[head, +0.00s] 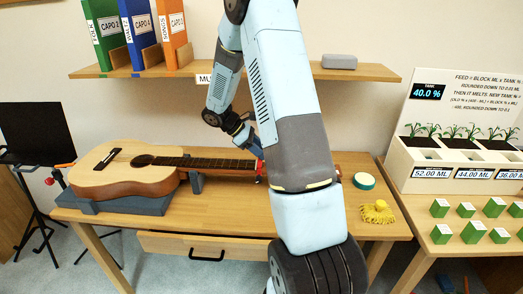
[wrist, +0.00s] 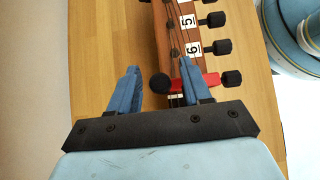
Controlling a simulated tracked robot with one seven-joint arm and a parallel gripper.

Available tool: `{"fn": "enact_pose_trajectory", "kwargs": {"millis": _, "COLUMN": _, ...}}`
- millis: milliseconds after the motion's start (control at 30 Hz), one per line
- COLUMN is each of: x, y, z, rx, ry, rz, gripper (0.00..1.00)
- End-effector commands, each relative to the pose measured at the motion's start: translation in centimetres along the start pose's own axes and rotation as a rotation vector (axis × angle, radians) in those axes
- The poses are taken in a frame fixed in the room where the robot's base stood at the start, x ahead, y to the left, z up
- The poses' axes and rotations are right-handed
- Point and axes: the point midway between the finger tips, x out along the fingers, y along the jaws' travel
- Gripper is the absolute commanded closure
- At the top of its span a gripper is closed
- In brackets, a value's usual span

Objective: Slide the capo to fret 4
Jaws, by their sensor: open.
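An acoustic guitar (head: 130,178) lies on its back along the table, its neck pointing right. A red capo (head: 258,180) sits on the neck, partly hidden by my arm. In the wrist view the red capo (wrist: 183,86) has a black knob (wrist: 160,84) and lies near the headstock's pegs. My gripper (head: 257,149) is at the neck by the capo. In the wrist view my gripper (wrist: 162,69) is open, with the knob between its blue fingers in the picture. The right finger overlaps the neck and capo; I cannot tell whether it touches. Fret 4 cannot be made out.
A dark cradle (head: 120,205) holds the guitar body, and a neck support (head: 196,183) stands under the neck. Tuning pegs (wrist: 215,20) with number labels flank the headstock. A shelf (head: 290,70) hangs above.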

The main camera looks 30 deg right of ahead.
Motion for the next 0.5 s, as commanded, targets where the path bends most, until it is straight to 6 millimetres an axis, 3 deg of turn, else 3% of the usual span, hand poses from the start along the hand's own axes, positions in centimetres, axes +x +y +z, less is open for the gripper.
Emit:
{"fn": "enact_pose_trajectory", "kwargs": {"millis": 300, "x": 0.24, "y": -0.02, "z": -0.02, "rx": -0.001, "ry": 0.0, "rz": 0.0, "gripper": 0.52}}
{"fn": "enact_pose_trajectory", "kwargs": {"millis": 500, "x": 0.22, "y": -0.03, "z": -0.03, "rx": -0.001, "ry": 0.0, "rz": 0.0, "gripper": 0.7}}
